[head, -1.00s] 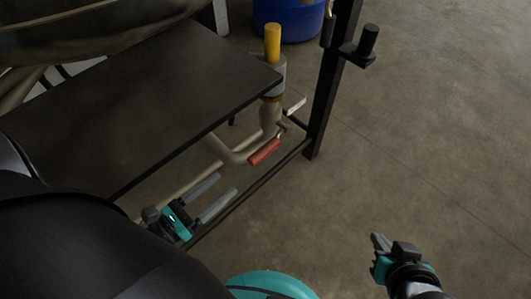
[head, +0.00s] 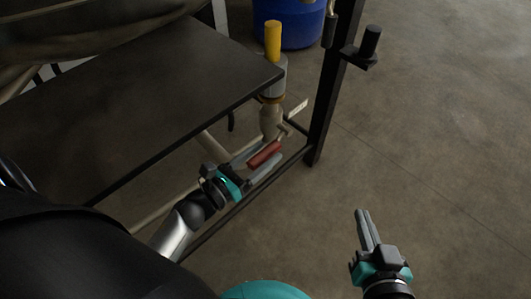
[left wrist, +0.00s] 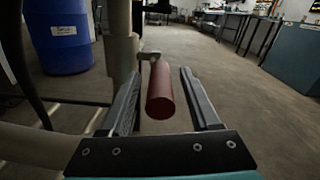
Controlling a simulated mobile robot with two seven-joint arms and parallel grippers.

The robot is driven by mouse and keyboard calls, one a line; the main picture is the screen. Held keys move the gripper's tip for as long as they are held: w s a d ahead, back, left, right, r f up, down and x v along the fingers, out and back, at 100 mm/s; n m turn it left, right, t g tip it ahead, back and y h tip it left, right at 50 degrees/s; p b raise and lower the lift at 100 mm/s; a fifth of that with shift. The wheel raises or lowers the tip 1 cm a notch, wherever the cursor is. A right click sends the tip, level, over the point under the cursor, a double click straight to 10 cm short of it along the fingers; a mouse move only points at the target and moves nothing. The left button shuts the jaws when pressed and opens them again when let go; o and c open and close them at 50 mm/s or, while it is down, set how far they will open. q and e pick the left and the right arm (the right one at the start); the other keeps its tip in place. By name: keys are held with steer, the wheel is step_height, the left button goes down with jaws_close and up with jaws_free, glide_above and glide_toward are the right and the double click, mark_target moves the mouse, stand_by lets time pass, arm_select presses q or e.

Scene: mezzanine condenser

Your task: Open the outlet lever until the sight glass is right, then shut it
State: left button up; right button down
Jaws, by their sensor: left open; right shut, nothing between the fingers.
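The red outlet lever handle (head: 264,154) sits on a small valve on a pale pipe below the dark tabletop. My left gripper (head: 266,150) is open, with its fingers on either side of this handle. In the left wrist view the handle (left wrist: 160,95) lies between the two open fingers, with a visible gap to each. A yellow upright cylinder (head: 273,40) stands on a grey collar above the pipe; I cannot tell whether it is the sight glass. My right gripper (head: 364,228) is shut and empty over the floor at the lower right.
The dark tabletop (head: 150,105) overhangs the pipes, its edge close above my left gripper. A blue drum (head: 290,28) stands behind. The floor to the right is clear.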

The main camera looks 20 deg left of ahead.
arm_select(q)
steer(key=shift+w+d, duration=0.2)
steer(key=shift+w, duration=0.3)
steer(key=shift+c, duration=0.3)
jaws_close()
stand_by(0.9)
